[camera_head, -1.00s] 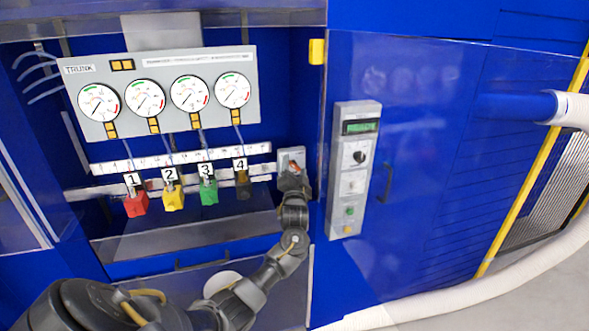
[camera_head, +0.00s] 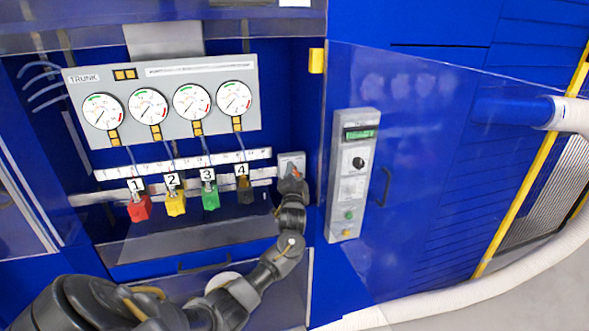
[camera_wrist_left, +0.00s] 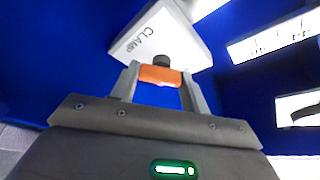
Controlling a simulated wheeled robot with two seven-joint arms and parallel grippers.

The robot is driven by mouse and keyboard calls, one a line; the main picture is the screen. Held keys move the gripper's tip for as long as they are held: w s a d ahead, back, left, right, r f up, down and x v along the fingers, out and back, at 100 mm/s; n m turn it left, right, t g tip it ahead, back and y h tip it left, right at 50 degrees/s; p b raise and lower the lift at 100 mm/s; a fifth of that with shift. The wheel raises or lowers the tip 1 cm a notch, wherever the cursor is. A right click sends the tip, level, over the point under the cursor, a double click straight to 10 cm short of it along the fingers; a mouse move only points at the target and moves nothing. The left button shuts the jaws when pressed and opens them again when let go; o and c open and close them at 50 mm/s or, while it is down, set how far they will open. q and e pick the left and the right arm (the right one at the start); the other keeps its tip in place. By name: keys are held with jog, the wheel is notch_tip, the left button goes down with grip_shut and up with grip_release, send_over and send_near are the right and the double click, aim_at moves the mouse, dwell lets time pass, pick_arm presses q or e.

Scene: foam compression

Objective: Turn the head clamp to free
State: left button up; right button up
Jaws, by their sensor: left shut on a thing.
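The head clamp control is a light grey box (camera_head: 291,158) marked CLAMP, on the blue machine to the right of the numbered handles. In the left wrist view the box (camera_wrist_left: 150,38) fills the upper middle, with a dark round hub below its lettering. An orange handle (camera_wrist_left: 160,75) sits at the hub. My left gripper (camera_wrist_left: 158,84) is shut on the orange handle, one finger at each end of it. In the head view my left gripper (camera_head: 291,180) reaches up to the box and hides most of the handle. My right gripper is not in view.
A gauge panel (camera_head: 160,72) marked TRUNK hangs above red (camera_head: 139,208), yellow (camera_head: 175,203), green (camera_head: 210,197) and dark (camera_head: 245,190) numbered handles left of my gripper. A grey control panel (camera_head: 353,190) is on the blue door to the right.

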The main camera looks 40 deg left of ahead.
pick_arm(q)
jog(key=m+p, duration=0.1)
jog(key=p, duration=0.1)
jog(key=r+m+h+p, duration=0.1)
jog(key=m, duration=0.1)
jog(key=shift+p, duration=0.35)
jog(key=m+h+p, duration=0.1)
jog(key=m, duration=0.2)
jog(key=shift+f+g+p, duration=0.2)
jog(key=shift+g+p, duration=0.15)
jog(key=shift+g, duration=0.05)
jog(key=m+g+h, duration=0.1)
jog(key=m, duration=0.3)
jog(key=shift+g, duration=0.3)
jog(key=m+g, duration=0.2)
jog(key=m, duration=0.2)
jog(key=shift+m, duration=0.3)
jog(key=o, duration=1)
jog(key=shift+w, duration=0.1)
